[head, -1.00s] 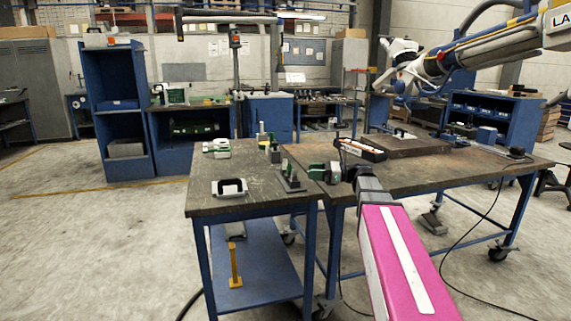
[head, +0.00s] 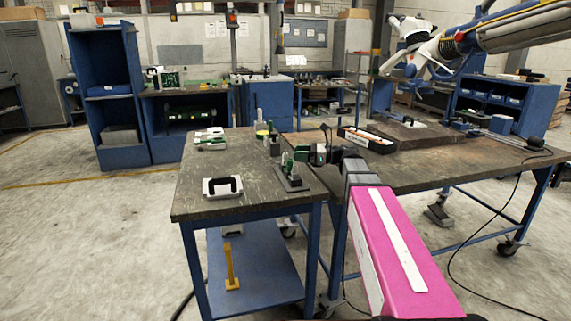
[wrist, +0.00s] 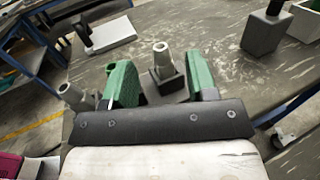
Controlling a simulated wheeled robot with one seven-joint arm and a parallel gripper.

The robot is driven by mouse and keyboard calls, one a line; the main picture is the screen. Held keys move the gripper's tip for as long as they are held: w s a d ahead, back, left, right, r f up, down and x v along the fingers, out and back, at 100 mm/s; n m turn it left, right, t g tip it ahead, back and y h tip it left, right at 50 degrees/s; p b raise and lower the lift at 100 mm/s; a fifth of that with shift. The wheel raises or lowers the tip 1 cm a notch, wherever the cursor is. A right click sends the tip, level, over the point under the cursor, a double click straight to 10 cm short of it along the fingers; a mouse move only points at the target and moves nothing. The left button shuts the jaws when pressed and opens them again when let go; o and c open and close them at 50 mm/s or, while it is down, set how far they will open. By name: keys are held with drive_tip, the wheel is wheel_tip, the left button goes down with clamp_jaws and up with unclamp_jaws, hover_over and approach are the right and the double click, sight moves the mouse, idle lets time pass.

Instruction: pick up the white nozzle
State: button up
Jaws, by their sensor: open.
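In the wrist view, a pale, tapered nozzle (wrist: 162,60) stands upright on a dark block between and just beyond my gripper's two green fingers. A second pale grey nozzle (wrist: 73,95) stands to the left, outside the left finger. My gripper (wrist: 160,76) is open and empty; no contact with either nozzle shows. In the head view, my gripper (head: 303,154) is at the upper right of a small dark stand (head: 292,186) on the left table. The nozzles are too small there to tell apart.
A dark block (wrist: 265,32) and a white box (wrist: 306,20) stand at upper right. The table's middle is mostly clear.

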sight(286, 154)
drive_tip(key=shift+w+a+f, duration=0.1)
drive_tip(key=shift+w+a, duration=0.05)
drive_tip(key=shift+a, duration=1.25)
drive_tip(key=shift+w+a+f, duration=0.1)
drive_tip(key=shift+a, duration=1.25)
clamp_jaws()
